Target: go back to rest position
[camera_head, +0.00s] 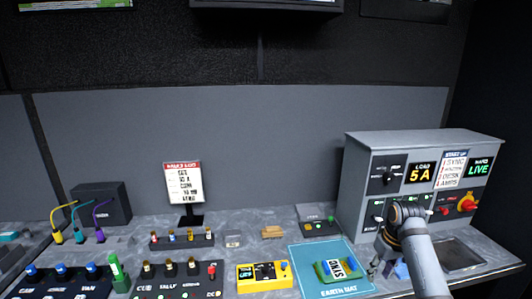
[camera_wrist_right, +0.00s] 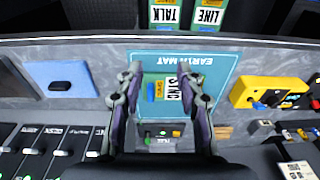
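My right arm comes in from the lower right in the head view, in front of the grey rack. Its gripper (camera_head: 380,264) is small and partly hidden behind my own arm, right of the earth mat. In the right wrist view its two fingers (camera_wrist_right: 160,76) are apart, with nothing held between them. Beyond them the SYNC module (camera_wrist_right: 166,88), with green, yellow and blue parts, lies on the teal earth mat (camera_wrist_right: 215,62). The module also shows on the mat in the head view (camera_head: 337,270). My left gripper is in neither view.
The grey rack (camera_head: 357,165) with a "5 A" load display stands at the right. A yellow tester (camera_head: 263,274) lies left of the mat. Connector rows, a sign (camera_head: 183,183) on a stand and a dark box (camera_head: 101,203) with cables are further left.

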